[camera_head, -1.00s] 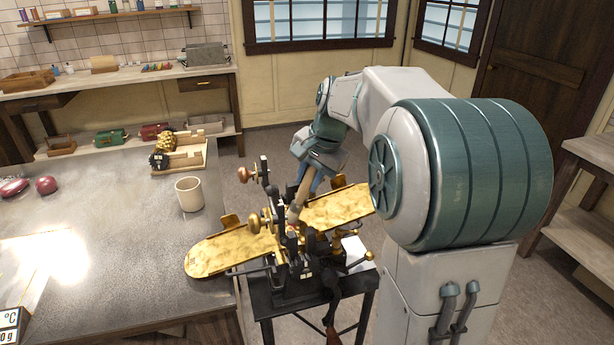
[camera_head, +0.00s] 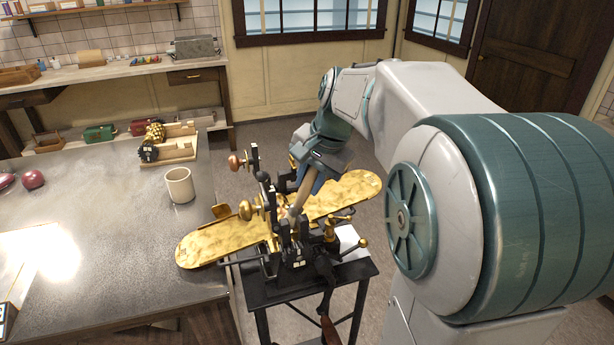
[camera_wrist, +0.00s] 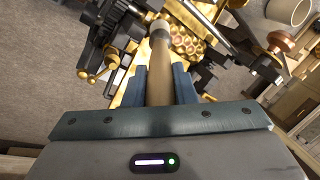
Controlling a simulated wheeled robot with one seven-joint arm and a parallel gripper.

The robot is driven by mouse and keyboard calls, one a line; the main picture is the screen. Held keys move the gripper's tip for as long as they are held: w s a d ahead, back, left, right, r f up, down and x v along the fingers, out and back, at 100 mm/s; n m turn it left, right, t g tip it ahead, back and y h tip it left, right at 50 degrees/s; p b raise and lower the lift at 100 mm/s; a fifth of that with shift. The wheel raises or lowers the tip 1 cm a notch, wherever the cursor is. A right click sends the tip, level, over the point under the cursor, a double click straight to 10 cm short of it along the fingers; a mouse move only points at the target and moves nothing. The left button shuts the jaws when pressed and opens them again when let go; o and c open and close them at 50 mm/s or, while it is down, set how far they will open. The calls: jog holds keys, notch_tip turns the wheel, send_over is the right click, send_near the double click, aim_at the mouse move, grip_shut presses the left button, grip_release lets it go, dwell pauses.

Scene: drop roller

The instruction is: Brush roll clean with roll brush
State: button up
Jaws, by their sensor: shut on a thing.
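My gripper (camera_head: 312,182) is shut on the wooden handle of the roll brush (camera_head: 298,205). In the wrist view its blue fingers (camera_wrist: 164,88) close around the handle of the brush (camera_wrist: 160,70), and the pale brush head points away, down at the drop roller. The roll (camera_wrist: 186,42), gold with pinkish round hollows, shows beside the brush head. Whether bristles touch the roll cannot be told. The drop roller (camera_head: 291,253) is a black and gold machine with two long gold trays (camera_head: 225,240). In the head view the roll is mostly hidden behind the frame and brush.
The machine stands on a small black table (camera_head: 270,290) beside a large grey worktop (camera_head: 100,220). A cream mug (camera_head: 179,186) stands near that worktop's edge. A wooden rack (camera_head: 178,152) holds another gold roller. Knobs and a crank surround the roll closely.

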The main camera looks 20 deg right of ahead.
jog(key=shift+w+r+p, duration=0.1)
jog(key=shift+w+p, duration=0.5)
jog(key=shift+w, duration=0.35)
jog(key=shift+w+p, duration=1.65)
jog(key=shift+w, duration=1.95)
jog(key=s+b, duration=0.2)
jog(key=s, duration=0.4)
jog(key=shift+s+f+b, duration=0.2)
jog(key=shift+s+b, duration=0.5)
jog(key=shift+s, duration=0.9)
